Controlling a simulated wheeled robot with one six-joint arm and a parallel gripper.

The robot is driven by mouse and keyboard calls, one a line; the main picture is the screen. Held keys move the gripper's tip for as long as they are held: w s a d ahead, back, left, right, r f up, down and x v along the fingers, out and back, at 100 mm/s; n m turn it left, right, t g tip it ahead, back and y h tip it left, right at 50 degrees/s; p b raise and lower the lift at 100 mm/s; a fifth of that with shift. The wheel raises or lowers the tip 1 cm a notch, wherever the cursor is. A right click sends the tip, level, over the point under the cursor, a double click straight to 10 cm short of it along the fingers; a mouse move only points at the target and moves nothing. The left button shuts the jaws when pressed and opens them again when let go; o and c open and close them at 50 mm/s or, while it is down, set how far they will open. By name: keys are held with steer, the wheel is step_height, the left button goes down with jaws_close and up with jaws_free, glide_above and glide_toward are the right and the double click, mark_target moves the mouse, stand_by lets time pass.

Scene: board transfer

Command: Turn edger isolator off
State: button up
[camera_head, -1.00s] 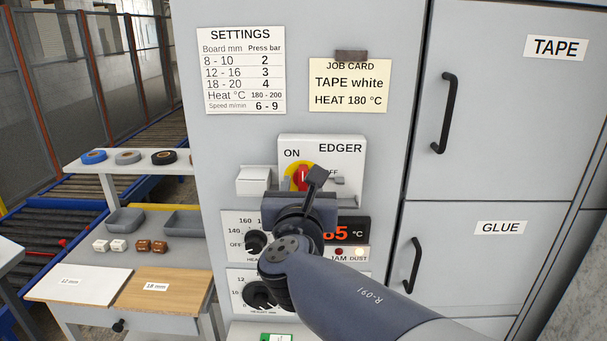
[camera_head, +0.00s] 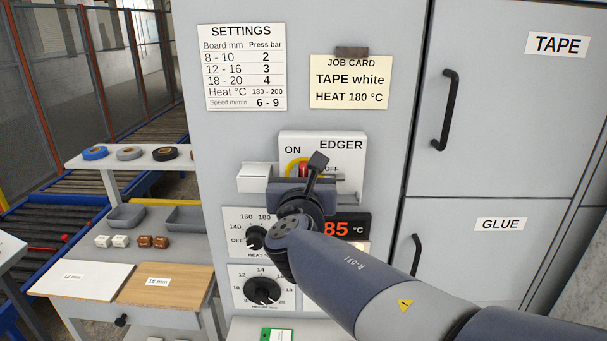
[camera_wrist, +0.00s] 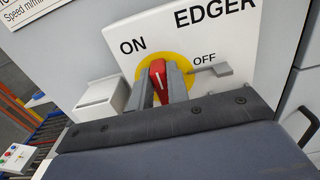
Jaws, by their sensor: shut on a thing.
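The edger isolator is a red knob (camera_wrist: 159,83) on a yellow disc (camera_wrist: 186,63), set in a white EDGER plate (camera_head: 345,148) marked ON at left and OFF at right. It also shows, partly covered by my gripper, in the head view (camera_head: 304,169). My gripper (camera_wrist: 162,88) is shut on the red knob, with one grey finger on each side of it. The knob's white line stands near upright, tilted a little in the wrist view. I cannot tell its exact setting. The knob's lower part is hidden.
A small white box (camera_head: 256,177) sits just left of the plate. Below are a heat dial (camera_head: 256,238), a lower dial (camera_head: 262,291) and a red display (camera_head: 344,229). Cabinet handles (camera_head: 446,110) stick out at right. A shelf with tape rolls (camera_head: 130,153) stands at left.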

jaws_close()
steer(key=shift+f+b, duration=0.1)
steer(key=shift+b, duration=0.35)
steer(key=m+b, duration=0.6)
steer(key=d+f+m+b, duration=0.1)
steer(key=m+b, duration=1)
steer(key=b, duration=0.2)
steer(key=shift+d+f+m, duration=0.4)
steer(key=o, duration=0.6)
jaws_free()
